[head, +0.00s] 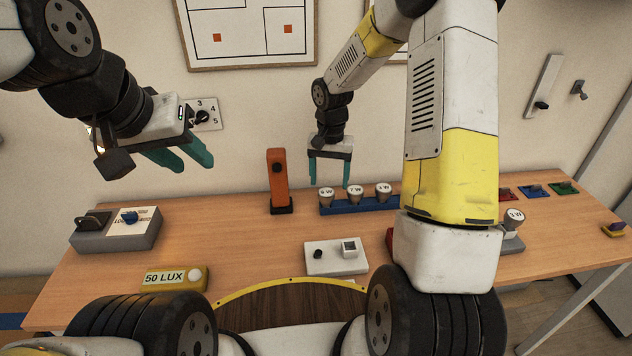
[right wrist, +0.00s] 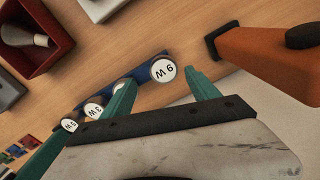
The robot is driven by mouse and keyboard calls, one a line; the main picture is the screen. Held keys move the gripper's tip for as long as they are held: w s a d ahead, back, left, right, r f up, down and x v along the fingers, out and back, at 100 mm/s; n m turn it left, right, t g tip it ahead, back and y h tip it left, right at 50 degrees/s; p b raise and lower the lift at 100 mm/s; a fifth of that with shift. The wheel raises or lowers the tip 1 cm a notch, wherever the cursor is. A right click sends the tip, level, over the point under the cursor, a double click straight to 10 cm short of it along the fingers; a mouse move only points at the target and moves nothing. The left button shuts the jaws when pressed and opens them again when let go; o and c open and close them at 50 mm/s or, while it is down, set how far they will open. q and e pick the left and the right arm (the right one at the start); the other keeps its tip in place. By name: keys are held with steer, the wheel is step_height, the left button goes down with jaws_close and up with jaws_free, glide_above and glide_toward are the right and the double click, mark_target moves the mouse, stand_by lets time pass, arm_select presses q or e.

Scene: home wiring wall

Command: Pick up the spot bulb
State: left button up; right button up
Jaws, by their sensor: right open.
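A cone-shaped bulb (right wrist: 40,40) lies in a red box in that view. I cannot tell for sure which is the spot bulb. My right gripper (head: 329,183) is open, pointing down around or above the rack's left end; nothing shows held. My left gripper (head: 188,160) is open and empty, above the table's left side.
An orange post (head: 278,178) stands left of the rack. The red box (right wrist: 62,48) is mostly hidden by my right arm in the head view. A white switch block (head: 336,258), lux meter (head: 175,279) and grey box (head: 115,232) sit nearer. The table's left middle is clear.

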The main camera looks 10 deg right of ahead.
mark_target(326, 191)
steer(key=f, duration=0.5)
steer(key=shift+w+a+f, duration=0.2)
steer(key=shift+a+f, duration=0.05)
steer(key=shift+a, duration=0.05)
steer(key=c, duration=1.5)
